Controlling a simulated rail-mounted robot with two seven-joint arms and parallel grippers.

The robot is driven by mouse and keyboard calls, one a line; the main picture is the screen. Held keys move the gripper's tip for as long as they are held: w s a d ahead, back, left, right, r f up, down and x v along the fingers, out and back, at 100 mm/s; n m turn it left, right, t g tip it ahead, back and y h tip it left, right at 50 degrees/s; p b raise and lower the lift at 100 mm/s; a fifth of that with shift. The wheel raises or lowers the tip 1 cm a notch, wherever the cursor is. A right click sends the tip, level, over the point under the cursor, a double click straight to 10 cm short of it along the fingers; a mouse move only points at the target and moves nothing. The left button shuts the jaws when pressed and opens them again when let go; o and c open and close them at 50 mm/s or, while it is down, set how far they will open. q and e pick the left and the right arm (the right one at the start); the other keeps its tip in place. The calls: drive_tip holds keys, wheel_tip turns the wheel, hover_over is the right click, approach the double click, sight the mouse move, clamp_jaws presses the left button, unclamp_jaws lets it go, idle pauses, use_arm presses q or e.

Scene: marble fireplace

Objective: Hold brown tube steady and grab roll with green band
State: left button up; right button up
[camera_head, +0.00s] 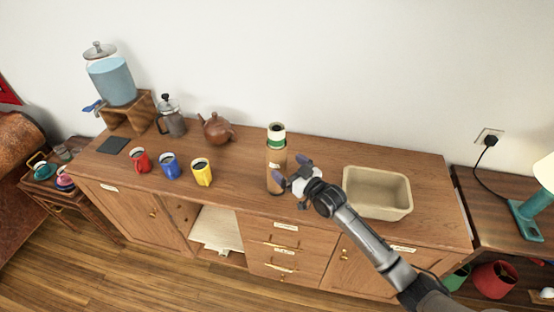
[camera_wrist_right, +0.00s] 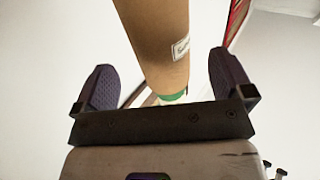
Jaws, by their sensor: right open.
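The brown tube (camera_head: 276,170) stands upright on the wooden sideboard, with a small white label on its side. The roll with the green band (camera_head: 276,137) sticks out of the tube's top; its upper end is white with a dark opening. My right gripper (camera_head: 290,169) is open at the tube's right side. In the right wrist view the brown tube (camera_wrist_right: 158,40) lies between the two spread purple fingers (camera_wrist_right: 165,88), and some of the green band (camera_wrist_right: 172,97) shows behind the gripper's palm edge. I cannot tell whether the fingers touch the tube. My left gripper is not in view.
A beige basin (camera_head: 378,192) stands to the right of the tube. Red (camera_head: 140,160), blue (camera_head: 170,166) and yellow (camera_head: 202,172) mugs, a teapot (camera_head: 216,129) and a French press (camera_head: 171,117) stand to the left. The sideboard (camera_head: 240,185) is clear just left of the tube.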

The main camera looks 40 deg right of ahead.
drive_tip(key=shift+w+a+b, duration=0.1)
drive_tip(key=shift+w+b, duration=0.35)
drive_tip(key=shift+w, duration=2.75)
drive_tip(key=c, duration=1.1)
drive_tip(key=shift+o, duration=0.2)
